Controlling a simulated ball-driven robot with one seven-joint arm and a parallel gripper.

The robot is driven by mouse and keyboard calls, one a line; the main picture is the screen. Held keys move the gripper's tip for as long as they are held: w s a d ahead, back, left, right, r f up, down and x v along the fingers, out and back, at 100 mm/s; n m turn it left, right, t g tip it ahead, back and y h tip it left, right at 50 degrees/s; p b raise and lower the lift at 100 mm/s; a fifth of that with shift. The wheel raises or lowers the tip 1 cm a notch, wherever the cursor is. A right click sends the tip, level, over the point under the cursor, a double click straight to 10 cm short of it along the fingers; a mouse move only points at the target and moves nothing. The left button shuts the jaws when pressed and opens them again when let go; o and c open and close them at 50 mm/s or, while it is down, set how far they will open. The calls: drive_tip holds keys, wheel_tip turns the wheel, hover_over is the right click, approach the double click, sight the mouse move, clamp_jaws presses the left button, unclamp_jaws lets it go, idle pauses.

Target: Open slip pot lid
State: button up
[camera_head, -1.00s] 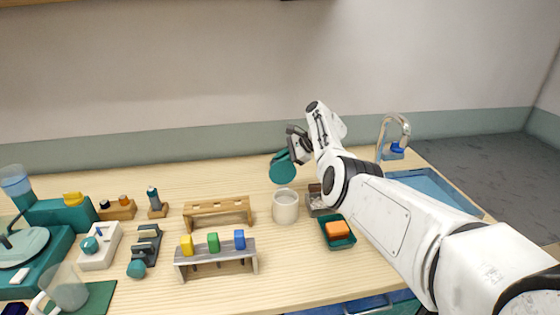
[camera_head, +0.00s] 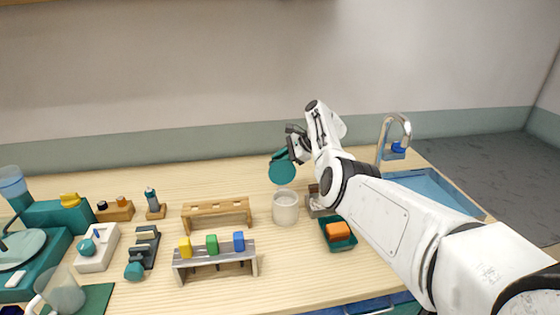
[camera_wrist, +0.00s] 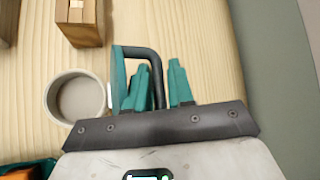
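The slip pot (camera_head: 286,208) is a pale cup standing open on the wooden bench. Its round mouth also shows in the wrist view (camera_wrist: 78,97), left of my gripper. The teal lid (camera_head: 282,168) is in the air above and behind the pot, tilted steeply and clear of the rim. In the wrist view the lid (camera_wrist: 118,78) is seen nearly edge-on. Its dark looped handle (camera_wrist: 152,58) runs between the teal fingers of my gripper (camera_wrist: 160,86), which is shut on it. The head view shows my gripper (camera_head: 294,150) only small, beside the lid.
A wooden rack (camera_head: 217,213) and a grey rack with coloured blocks (camera_head: 215,255) stand left of the pot. A teal tray with an orange sponge (camera_head: 338,231) is at front right, near the sink (camera_head: 430,190). Bare bench lies behind the wooden rack.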

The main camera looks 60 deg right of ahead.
drive_tip(key=o, duration=0.3)
drive_tip(key=shift+s+d+f, duration=0.15)
drive_tip(key=shift+s+f, duration=0.05)
drive_tip(key=shift+f, duration=0.25)
drive_tip(key=shift+s+d+f, duration=0.1)
drive_tip(key=shift+s+f, duration=0.05)
drive_tip(key=shift+f, duration=0.25)
drive_tip(key=shift+r, duration=0.1)
drive_tip(key=shift+s+d+r, duration=0.15)
drive_tip(key=shift+s+r, duration=0.25)
drive_tip(key=shift+r, duration=0.15)
drive_tip(key=w+r+v, duration=0.1)
drive_tip(key=v, duration=0.9)
drive_tip(key=shift+r, duration=0.15)
